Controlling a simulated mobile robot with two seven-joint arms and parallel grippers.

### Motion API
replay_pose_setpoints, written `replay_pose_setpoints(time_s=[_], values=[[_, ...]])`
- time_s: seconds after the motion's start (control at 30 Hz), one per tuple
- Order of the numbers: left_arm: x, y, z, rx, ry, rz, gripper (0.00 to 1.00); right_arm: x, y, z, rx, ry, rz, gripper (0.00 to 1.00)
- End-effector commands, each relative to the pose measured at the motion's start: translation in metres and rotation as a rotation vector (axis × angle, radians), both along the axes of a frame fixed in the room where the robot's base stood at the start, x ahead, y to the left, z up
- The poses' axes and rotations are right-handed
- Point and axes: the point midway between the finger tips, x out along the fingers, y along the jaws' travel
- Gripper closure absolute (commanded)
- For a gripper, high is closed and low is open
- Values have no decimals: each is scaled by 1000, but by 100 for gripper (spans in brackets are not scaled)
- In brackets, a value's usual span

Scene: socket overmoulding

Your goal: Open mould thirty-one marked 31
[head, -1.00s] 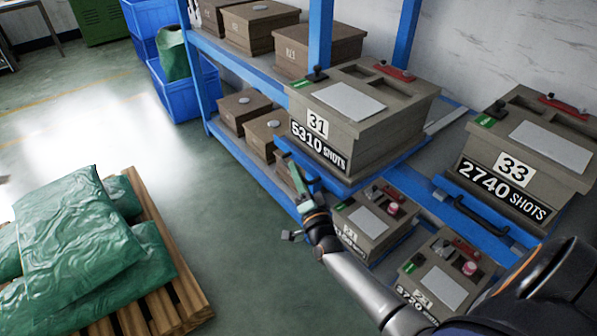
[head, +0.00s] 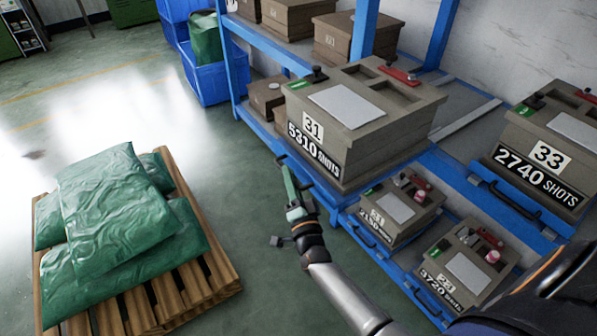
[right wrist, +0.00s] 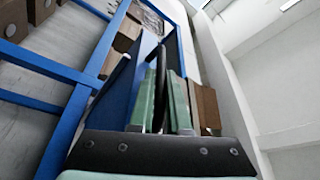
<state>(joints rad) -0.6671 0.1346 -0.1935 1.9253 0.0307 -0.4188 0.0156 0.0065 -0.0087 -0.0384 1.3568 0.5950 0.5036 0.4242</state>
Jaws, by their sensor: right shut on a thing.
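Mould 31 (head: 365,135) is a grey-brown box with its lid closed, marked 31 and 5310 SHOTS, with a pale plate, black knob and red lever (head: 399,76) on top. It stands on a blue pull-out tray that juts from the rack. My right gripper (head: 286,182) is at the front of this tray, below the mould's label. In the right wrist view the gripper (right wrist: 162,90) is shut on a black bar handle (right wrist: 157,85) beside a blue panel (right wrist: 123,90). The grip is hidden in the head view. My left gripper is out of view.
Mould 33 (head: 548,158) stands to the right on its tray with a black handle (head: 505,199). Two smaller moulds (head: 395,212) (head: 467,268) sit on the lower level. A pallet (head: 222,268) with green bags (head: 130,235) stands at left. Floor between is clear.

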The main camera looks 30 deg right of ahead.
Motion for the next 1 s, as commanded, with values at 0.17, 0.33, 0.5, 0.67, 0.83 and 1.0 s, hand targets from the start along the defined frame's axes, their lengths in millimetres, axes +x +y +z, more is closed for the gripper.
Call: replay_pose_setpoints(time_s=[0.17, 0.33, 0.5, 0.67, 0.83, 1.0], values=[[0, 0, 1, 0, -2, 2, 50, -1, 10, 0, 1, 1, 3, 100], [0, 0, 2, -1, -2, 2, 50, -1, 12, 0, 0, 1, 2, 100], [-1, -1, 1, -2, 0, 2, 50, -1, 12, 0, 0, 1, 1, 100], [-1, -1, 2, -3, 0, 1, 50, -1, 12, 0, 0, 0, 0, 82], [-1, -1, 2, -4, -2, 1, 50, -1, 11, 0, 0, -1, -1, 63], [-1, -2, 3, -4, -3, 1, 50, -1, 11, 0, 0, -1, -1, 55]])
